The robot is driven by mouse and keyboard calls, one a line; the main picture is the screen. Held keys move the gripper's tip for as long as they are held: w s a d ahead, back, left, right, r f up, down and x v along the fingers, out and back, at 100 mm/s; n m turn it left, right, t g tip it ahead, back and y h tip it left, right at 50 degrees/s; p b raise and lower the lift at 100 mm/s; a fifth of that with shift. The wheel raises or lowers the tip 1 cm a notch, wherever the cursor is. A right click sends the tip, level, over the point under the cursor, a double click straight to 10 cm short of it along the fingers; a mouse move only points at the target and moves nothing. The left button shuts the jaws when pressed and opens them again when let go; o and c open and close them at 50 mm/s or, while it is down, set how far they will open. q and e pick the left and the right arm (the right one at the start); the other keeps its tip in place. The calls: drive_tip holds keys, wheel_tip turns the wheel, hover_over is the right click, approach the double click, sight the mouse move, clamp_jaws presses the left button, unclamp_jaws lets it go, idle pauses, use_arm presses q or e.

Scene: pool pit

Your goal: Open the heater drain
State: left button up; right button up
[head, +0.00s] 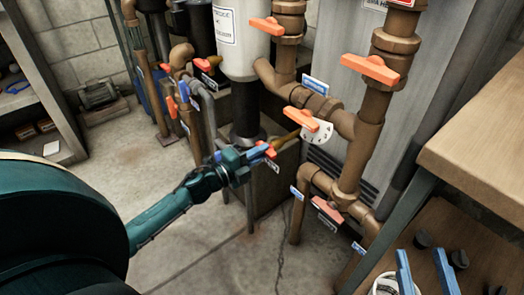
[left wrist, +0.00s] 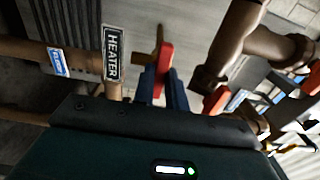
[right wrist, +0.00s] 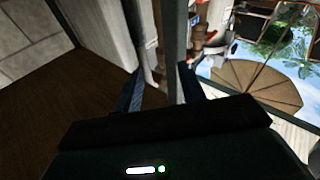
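A red valve handle (head: 270,152) sits on a low brown pipe beside a small label in the head view. In the left wrist view, the red handle (left wrist: 165,62) stands next to a black label (left wrist: 112,52) reading HEATER; the rest of its wording is not legible. My left gripper (head: 262,152) reaches in from the left, its blue fingers on either side of this handle and close against it. My right gripper (head: 422,258) is open and empty at the lower right of the head view, its fingers apart in the right wrist view (right wrist: 160,75).
Other orange-handled valves are near: one by a white dial (head: 318,131), one on the thick pipe (head: 370,68), one on the low right pipe (head: 327,209). A wooden bench (head: 490,130) stands at the right. Concrete floor at the lower middle is clear.

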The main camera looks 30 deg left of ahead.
use_arm(q)
clamp_jaws()
drive_tip(key=n+p, duration=0.9)
drive_tip(key=n, duration=0.9)
drive_tip(key=shift+n, duration=0.4)
use_arm(e)
drive_tip(key=d+g+h, duration=0.1)
drive_tip(key=d+m+g+h, duration=0.1)
drive_tip(key=g+h, duration=0.1)
drive_tip(key=shift+s+d+f+h, duration=0.1)
drive_tip(key=shift+d+f+h, duration=0.05)
drive_tip(key=shift+d+h, duration=0.15)
use_arm(q)
drive_tip(key=o, duration=0.7)
unclamp_jaws()
